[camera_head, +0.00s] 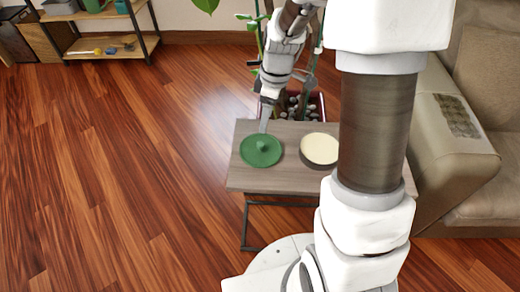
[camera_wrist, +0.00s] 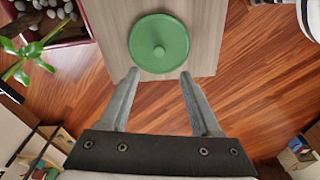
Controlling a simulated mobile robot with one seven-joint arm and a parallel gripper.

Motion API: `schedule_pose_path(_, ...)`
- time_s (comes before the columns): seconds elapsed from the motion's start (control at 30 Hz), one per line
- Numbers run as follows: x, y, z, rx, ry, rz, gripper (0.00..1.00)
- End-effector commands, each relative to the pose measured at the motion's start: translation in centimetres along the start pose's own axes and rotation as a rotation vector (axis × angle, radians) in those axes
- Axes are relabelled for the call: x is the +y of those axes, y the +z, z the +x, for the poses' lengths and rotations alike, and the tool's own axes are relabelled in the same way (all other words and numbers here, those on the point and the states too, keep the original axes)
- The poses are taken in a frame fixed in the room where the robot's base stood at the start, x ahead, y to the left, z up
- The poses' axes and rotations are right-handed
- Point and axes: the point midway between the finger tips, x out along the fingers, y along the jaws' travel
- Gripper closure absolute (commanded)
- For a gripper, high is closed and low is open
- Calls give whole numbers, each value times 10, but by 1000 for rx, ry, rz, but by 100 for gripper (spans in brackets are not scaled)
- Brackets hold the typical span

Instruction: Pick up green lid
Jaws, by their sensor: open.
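The green lid (camera_head: 262,150) lies flat on the left part of a small wooden table (camera_head: 245,183). It is round with a small knob in its middle. In the wrist view the lid (camera_wrist: 150,38) lies beyond my fingertips, with its knob roughly in line with the gap between them. My gripper (camera_head: 265,122) is above the table at the far edge of the lid. The wrist view shows my gripper (camera_wrist: 160,72) open, with nothing between the fingers. From these frames I cannot tell its exact height above the lid.
A round cream-topped container (camera_head: 319,150) stands on the table, right of the lid. A potted plant (camera_head: 305,105) is behind the table, and a beige sofa (camera_head: 450,150) is at the right. A low shelf (camera_head: 100,45) stands at the back left. The wooden floor at left is clear.

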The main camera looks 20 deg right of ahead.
Motion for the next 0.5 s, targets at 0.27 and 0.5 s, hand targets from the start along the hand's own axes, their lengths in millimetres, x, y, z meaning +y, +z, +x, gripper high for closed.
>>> schedule_pose_path(0.27, -1, 1, 53, -1, -2, 0, 36)
schedule_pose_path(0.5, 0, 0, 65, -1, -1, 0, 36)
